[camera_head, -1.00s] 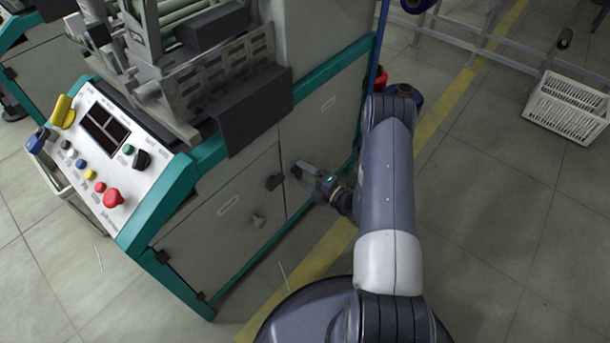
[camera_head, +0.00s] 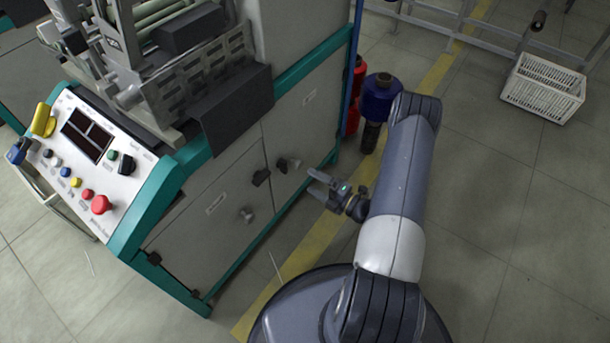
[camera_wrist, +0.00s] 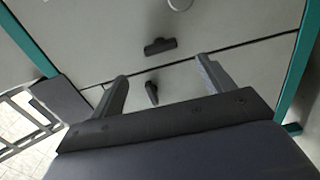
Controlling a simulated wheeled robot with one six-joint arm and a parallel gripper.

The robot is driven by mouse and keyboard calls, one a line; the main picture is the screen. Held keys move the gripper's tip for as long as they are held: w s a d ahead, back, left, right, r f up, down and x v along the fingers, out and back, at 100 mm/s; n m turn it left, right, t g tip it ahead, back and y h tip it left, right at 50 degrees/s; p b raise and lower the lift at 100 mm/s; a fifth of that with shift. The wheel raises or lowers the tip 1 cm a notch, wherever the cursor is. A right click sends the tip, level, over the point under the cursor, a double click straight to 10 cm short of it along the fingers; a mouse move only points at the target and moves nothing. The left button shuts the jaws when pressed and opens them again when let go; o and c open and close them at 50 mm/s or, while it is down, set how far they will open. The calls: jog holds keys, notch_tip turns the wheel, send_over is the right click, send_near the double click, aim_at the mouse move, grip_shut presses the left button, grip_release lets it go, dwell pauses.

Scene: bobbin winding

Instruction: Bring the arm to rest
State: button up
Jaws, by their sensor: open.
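My gripper (camera_head: 314,183) is open and empty in the head view, in front of the machine's cabinet doors. It is apart from the black door handle (camera_head: 261,177) and the knob beside it (camera_head: 289,164). In the wrist view, the two fingers of my gripper (camera_wrist: 162,84) are spread wide with nothing between them. Beyond them show the grey cabinet panel (camera_wrist: 225,30), a black handle (camera_wrist: 160,46) and a dark latch (camera_wrist: 151,93).
The grey and teal machine (camera_head: 215,205) with its control panel (camera_head: 88,150) stands at the left. A white crate (camera_head: 543,88) sits at the back right. The floor at the right is clear.

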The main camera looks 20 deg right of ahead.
jog(key=shift+s+d, duration=0.3)
jog(key=shift+s, duration=0.2)
jog(key=shift+w, duration=0.1)
jog(key=b+x, duration=0.2)
jog(key=x, duration=0.8)
jog(key=shift+w+a, duration=0.2)
jog(key=shift+w, duration=0.05)
